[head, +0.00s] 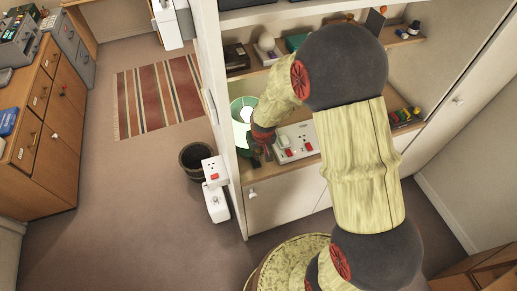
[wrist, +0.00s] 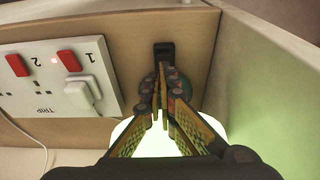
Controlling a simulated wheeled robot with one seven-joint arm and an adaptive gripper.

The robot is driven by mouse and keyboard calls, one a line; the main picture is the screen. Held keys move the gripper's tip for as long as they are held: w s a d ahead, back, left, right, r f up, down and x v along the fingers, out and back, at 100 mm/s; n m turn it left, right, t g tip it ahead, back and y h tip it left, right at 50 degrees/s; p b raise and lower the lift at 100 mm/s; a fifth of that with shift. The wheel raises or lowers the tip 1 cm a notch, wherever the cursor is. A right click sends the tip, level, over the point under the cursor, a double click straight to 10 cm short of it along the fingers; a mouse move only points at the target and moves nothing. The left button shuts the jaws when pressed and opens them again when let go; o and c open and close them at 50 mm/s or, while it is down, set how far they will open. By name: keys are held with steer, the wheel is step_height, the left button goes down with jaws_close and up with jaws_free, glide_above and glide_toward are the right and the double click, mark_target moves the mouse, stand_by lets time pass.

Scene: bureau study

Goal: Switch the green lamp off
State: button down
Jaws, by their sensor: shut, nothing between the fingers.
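The green lamp (head: 243,108) stands at the left end of the cabinet's lower shelf, and its shade glows brightly. Its pale green glow (wrist: 240,122) also shows behind my fingers in the wrist view. My gripper (wrist: 164,88) is shut and empty. It is close beside the lamp in the head view. A small black block (wrist: 164,50), possibly a switch, lies just beyond the fingertips; I cannot tell whether they touch it. A bit of green (wrist: 180,88), perhaps the lamp's base, is mostly hidden behind the fingers.
A white socket panel (wrist: 30,90) with red switches and a white plug (wrist: 82,96) is left of my fingers; the panel also shows in the head view (head: 297,142). The cabinet's side wall (wrist: 255,65) is close on the right. An upper shelf (head: 400,40) holds small items.

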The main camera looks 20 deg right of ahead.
mark_target(259, 163)
steer(key=shift+x, duration=1.25)
steer(key=shift+s+f, duration=0.1)
steer(key=shift+s+f+b, duration=0.15)
steer(key=shift+f+b, duration=0.2)
steer(key=shift+b, duration=0.05)
steer(key=shift+s+f, duration=0.1)
steer(key=shift+s, duration=0.05)
steer(key=shift+s, duration=0.8)
